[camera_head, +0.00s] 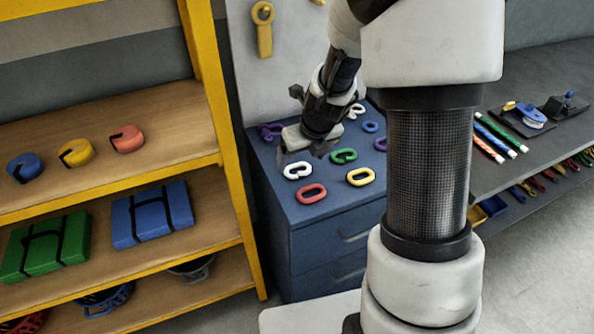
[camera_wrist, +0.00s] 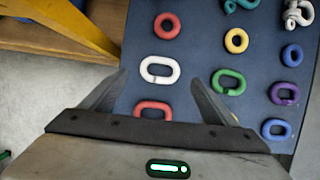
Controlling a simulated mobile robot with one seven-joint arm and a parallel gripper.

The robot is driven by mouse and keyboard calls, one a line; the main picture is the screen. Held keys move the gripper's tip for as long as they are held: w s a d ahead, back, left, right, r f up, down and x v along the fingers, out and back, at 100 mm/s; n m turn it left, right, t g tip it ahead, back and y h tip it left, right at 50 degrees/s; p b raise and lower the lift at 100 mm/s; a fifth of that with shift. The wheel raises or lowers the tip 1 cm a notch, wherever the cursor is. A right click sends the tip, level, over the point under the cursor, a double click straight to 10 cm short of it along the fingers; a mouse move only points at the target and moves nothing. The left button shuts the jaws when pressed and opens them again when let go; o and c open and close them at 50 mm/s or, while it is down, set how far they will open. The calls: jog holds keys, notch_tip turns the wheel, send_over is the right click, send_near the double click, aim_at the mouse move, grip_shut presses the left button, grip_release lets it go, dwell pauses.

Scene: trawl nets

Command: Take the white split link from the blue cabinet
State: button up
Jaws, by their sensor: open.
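The white split link (camera_head: 298,170) lies flat on top of the blue cabinet (camera_head: 345,213), near its left edge. In the wrist view the white link (camera_wrist: 145,69) shows between and just beyond my fingertips. My gripper (camera_head: 303,150) is open and empty, above the cabinet top and pointing down. In the wrist view its two fingers (camera_wrist: 158,82) stand well apart, left and right of the white link's line. I see no contact with the link.
A red link (camera_head: 311,193), a yellow link (camera_head: 360,176) and a green split link (camera_head: 344,156) lie close by on the cabinet. Purple and blue links and shackles lie farther back. A yellow-framed shelf (camera_head: 225,140) stands left, a grey bench (camera_head: 520,175) right.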

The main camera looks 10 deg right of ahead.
aim_at(297, 171)
jog(key=x, duration=0.5)
jog(key=shift+b, duration=0.3)
jog(key=c, duration=1.3)
